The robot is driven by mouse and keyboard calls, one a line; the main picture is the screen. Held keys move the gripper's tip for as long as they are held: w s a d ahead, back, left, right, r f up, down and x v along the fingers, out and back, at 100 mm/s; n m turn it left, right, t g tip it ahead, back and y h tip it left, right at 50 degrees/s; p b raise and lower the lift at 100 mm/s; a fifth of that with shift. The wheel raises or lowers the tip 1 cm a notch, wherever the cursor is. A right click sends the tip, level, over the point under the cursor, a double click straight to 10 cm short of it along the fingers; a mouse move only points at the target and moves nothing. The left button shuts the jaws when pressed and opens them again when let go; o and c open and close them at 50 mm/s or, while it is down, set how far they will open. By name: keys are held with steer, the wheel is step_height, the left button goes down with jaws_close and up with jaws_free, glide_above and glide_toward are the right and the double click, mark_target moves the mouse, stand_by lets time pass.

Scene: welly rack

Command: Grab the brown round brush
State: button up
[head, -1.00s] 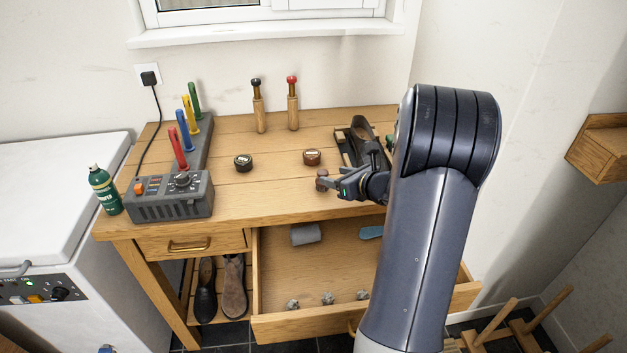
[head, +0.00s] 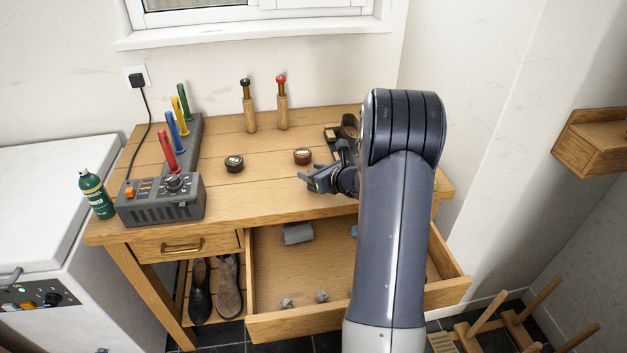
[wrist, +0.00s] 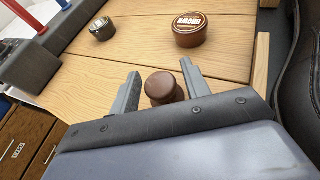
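The brown round brush shows in the wrist view as a round brown knob (wrist: 162,86) standing on the wooden bench top. My gripper (wrist: 160,74) is open, with one finger on each side of the knob. A small gap shows at the left finger; the right finger is close to the knob, and I cannot tell if it touches. The brush's lower part is hidden by the knob and the gripper body. In the head view my gripper (head: 310,179) is low over the bench's front right part, and the brush is hidden there.
A brown tin (head: 303,156) and a dark tin (head: 234,163) stand behind and left of my gripper. Two wooden-handled tools (head: 282,104) stand at the back. A grey boot dryer (head: 160,199) is at left. The drawer (head: 300,322) below is open.

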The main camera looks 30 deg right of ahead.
steer(key=c, duration=0.8)
